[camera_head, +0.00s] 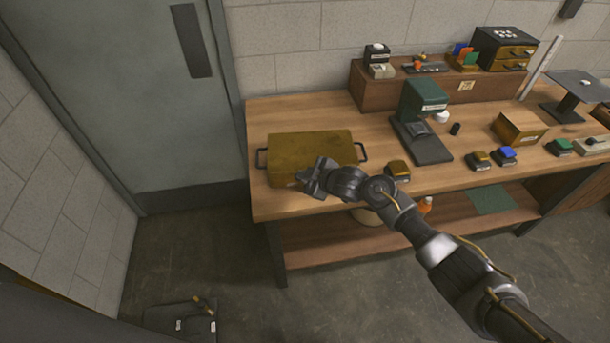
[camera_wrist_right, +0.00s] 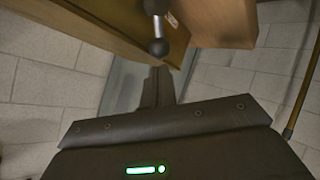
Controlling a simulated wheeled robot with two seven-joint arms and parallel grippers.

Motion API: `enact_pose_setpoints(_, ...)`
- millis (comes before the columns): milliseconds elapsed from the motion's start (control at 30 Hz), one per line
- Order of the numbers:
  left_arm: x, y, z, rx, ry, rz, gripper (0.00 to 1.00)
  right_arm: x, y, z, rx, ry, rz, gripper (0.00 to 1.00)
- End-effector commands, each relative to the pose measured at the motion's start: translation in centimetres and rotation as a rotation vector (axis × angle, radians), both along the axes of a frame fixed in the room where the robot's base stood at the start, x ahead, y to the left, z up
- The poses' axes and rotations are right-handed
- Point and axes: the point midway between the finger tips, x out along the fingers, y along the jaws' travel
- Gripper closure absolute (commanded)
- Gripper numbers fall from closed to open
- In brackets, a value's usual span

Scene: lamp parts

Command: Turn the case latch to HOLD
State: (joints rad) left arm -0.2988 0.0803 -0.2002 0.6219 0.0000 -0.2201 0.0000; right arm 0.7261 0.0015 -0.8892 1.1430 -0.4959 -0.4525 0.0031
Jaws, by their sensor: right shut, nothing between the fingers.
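The case (camera_head: 312,152) is a closed brown-gold box with a dark handle at each end, lying on the left part of the workbench. My right gripper (camera_head: 306,181) is shut and empty at the case's front side, near its front edge. In the right wrist view its fingers (camera_wrist_right: 158,88) are together, pointing at a brown face (camera_wrist_right: 178,42). A dark double-knobbed piece (camera_wrist_right: 157,28), seemingly the latch, stands there just beyond the fingertips, with a small pale label beside it. I cannot read the label or tell whether the fingers touch the piece. My left gripper is not in view.
The workbench (camera_head: 275,113) also carries a green-topped press (camera_head: 424,98), small coloured blocks and a brown box (camera_head: 519,127) to the right. A raised shelf (camera_head: 375,91) stands at the back. A grey door (camera_head: 130,90) is at the left.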

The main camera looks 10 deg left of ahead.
Motion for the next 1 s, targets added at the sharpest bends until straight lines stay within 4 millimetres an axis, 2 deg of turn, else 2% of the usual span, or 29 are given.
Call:
enact_pose_setpoints(367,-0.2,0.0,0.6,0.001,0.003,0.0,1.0,-0.2,-0.2,0.4,0.0,0.0,0.0,1.0)
enact_pose_setpoints(467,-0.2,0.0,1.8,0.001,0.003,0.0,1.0,-0.5,-0.5,1.2,0.0,0.002,0.003,1.0)
enact_pose_setpoints(633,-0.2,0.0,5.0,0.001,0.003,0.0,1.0,-1.6,-1.6,3.4,-0.001,0.002,0.011,1.0)
enact_pose_setpoints(667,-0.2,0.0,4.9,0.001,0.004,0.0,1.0,-1.9,-1.8,3.4,0.0,0.001,0.012,1.0)
enact_pose_setpoints(700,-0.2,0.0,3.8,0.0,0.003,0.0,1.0,-2.2,-2.3,3.2,0.002,-0.001,0.013,1.0)
enact_pose_setpoints(1000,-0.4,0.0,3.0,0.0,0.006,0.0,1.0,-5.2,-5.6,6.8,0.0,-0.003,0.013,1.0)
